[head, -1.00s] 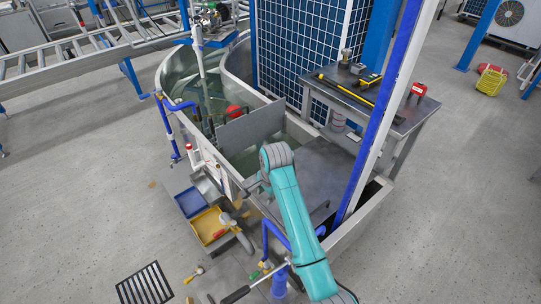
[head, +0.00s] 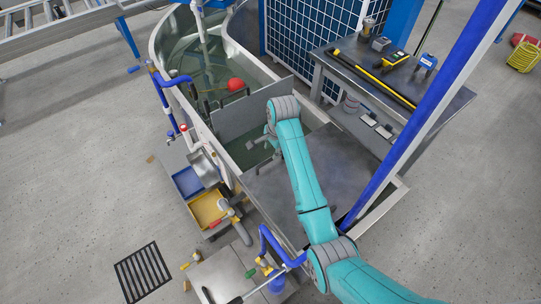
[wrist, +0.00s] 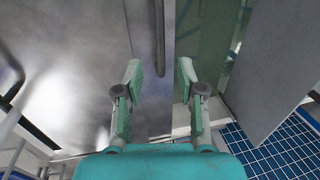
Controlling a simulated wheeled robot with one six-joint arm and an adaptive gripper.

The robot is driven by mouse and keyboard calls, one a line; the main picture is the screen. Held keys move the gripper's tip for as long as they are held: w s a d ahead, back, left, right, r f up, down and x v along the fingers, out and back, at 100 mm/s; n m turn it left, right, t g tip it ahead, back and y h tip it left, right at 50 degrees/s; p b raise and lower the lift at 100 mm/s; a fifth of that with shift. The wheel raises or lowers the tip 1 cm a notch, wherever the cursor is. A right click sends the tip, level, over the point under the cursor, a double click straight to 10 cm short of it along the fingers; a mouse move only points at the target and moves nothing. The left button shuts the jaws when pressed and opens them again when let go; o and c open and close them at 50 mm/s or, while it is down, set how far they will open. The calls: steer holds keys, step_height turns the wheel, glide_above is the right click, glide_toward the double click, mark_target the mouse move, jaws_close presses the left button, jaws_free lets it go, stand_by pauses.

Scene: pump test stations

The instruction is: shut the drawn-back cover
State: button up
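The cover is a flat grey metal plate (head: 285,195) lying over the near end of the water tank (head: 240,30). Open water shows between its far edge and an upright grey divider plate (head: 238,116). My gripper (head: 262,145) is over that edge, partly hidden by my arm in the head view. In the wrist view my gripper (wrist: 159,72) is open and empty, its two fingers apart. There the cover (wrist: 75,60) fills the left, with a dark bar handle (wrist: 160,40) near its edge, in line with the finger gap. I cannot tell the height above it.
The divider plate (wrist: 268,60) stands close to the right of the fingers. A blue-white post (head: 400,130) and a workbench (head: 440,105) with tools are right of the tank. Blue (head: 187,182) and yellow (head: 205,208) trays are at its left.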

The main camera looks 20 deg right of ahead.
mark_target(269, 160)
steer(key=f, duration=0.2)
steer(key=w+f, duration=0.1)
steer(key=f, duration=0.4)
steer(key=shift+w+a+f, duration=0.2)
steer(key=shift+a, duration=0.05)
jaws_close()
